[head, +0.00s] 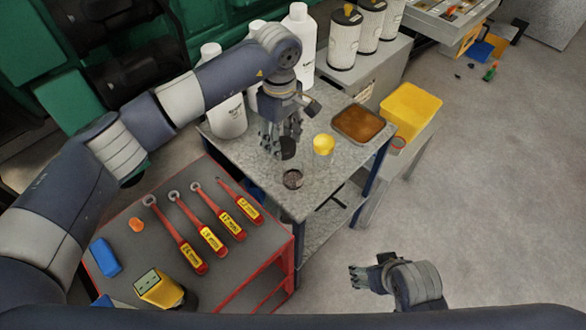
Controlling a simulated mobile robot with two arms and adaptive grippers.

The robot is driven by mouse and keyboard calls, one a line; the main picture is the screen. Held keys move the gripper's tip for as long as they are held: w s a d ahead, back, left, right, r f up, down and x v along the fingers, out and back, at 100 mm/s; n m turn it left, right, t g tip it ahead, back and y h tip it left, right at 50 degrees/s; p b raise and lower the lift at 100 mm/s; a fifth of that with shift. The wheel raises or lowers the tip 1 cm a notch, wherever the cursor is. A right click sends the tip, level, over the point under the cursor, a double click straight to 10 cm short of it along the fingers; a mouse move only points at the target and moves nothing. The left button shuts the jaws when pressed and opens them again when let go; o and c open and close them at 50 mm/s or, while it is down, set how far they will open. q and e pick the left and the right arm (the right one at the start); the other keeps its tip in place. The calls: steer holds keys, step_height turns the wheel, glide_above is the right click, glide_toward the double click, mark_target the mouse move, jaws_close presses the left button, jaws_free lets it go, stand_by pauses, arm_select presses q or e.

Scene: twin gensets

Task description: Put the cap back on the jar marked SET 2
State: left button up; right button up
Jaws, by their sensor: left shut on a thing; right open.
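My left gripper (281,148) is above the grey metal table (328,184), shut on a dark round cap (288,149). A small jar (292,180) with dark contents stands on the table near its front corner. The cap is apart from this jar, above and slightly left of it in the picture. A yellow-topped round container (323,145) stands to the right of the cap. I cannot read a SET 2 marking on either one. My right gripper (359,276) is open and empty over the floor at the lower right.
White bottles (299,40) stand along the table's back, and a brown-filled tray (359,123) lies at its right. A yellow bin (410,108) is beyond. A red-edged cart (150,222) with several red-handled tools is at the left front. The floor at right is mostly clear.

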arm_select(q)
steer(key=shift+w+d+r+n+p, duration=0.15)
steer(key=shift+d+r+n+p, duration=0.25)
steer(key=shift+d, duration=0.3)
arm_select(e)
step_height(320, 180, up, 5)
steer(key=w+a+t, duration=0.2)
steer(key=w, duration=0.1)
arm_select(q)
steer(key=shift+w+d+f, duration=0.1)
steer(key=shift+d+f, duration=0.1)
steer(key=shift+d, duration=0.1)
steer(key=shift+w, duration=0.15)
arm_select(e)
steer(key=n+t+y, duration=0.3)
steer(key=t+y, duration=0.2)
steer(key=t, duration=0.2)
glide_toward(297, 175)
steer(key=shift+w+a, duration=0.1)
steer(key=shift+w, duration=0.2)
steer(key=shift+m, duration=0.3)
steer(key=x, duration=1.2)
steer(key=shift+f, duration=0.1)
